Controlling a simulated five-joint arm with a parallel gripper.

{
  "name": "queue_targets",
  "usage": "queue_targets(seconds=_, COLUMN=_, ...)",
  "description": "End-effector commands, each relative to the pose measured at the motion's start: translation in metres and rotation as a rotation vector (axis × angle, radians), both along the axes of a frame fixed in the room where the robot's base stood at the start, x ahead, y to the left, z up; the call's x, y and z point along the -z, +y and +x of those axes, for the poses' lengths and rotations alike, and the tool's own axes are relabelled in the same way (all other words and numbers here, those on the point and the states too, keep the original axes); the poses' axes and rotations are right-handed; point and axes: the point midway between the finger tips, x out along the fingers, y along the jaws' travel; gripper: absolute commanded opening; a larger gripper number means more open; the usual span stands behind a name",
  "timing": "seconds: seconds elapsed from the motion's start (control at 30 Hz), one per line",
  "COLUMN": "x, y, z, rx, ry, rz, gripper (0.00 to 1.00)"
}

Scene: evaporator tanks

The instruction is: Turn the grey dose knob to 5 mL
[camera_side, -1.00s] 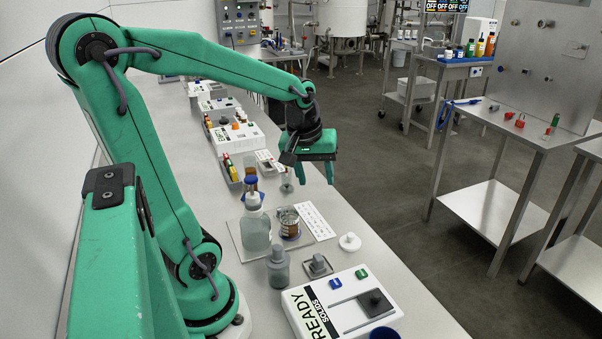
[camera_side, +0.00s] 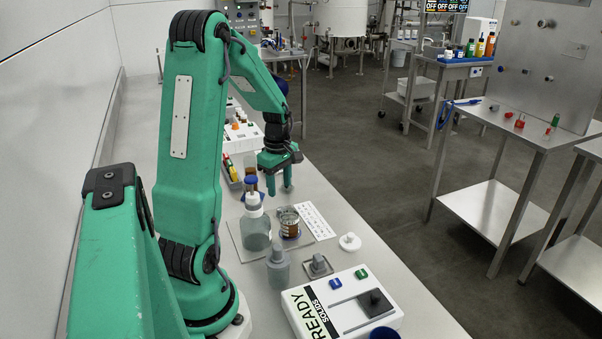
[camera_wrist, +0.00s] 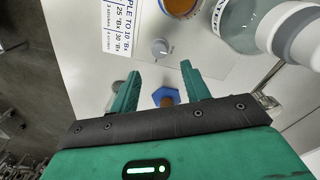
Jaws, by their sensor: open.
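My gripper (camera_wrist: 160,72) is empty. In the side view my gripper (camera_side: 279,189) points down beyond the bottle (camera_side: 257,235), over the far end of the plate (camera_side: 234,232).
A printed card (camera_wrist: 120,28) lies left. A blue hexagonal base (camera_wrist: 166,97) shows between my fingers. A grey bottle (camera_side: 278,268) and white READY device (camera_side: 330,312) stand nearer the side camera.

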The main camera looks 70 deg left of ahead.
Motion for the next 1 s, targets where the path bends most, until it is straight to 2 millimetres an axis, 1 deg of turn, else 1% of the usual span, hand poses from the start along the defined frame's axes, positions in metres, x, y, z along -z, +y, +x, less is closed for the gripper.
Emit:
queue_targets(seconds=0.13, x=0.001, y=0.000, z=0.000, rx=0.002, ry=0.000, rz=0.000, gripper=0.47)
queue_targets(seconds=0.27, x=0.007, y=0.000, z=0.000, rx=0.003, ry=0.000, rz=-0.001, gripper=0.47)
queue_targets(seconds=0.37, x=0.016, y=-0.001, z=0.001, rx=0.003, ry=0.002, rz=-0.002, gripper=0.47)
queue_targets(seconds=0.8, x=0.064, y=0.000, z=0.002, rx=0.004, ry=0.001, rz=-0.002, gripper=0.47)
queue_targets(seconds=1.0, x=0.076, y=0.000, z=0.003, rx=0.004, ry=0.000, rz=0.000, gripper=0.47)
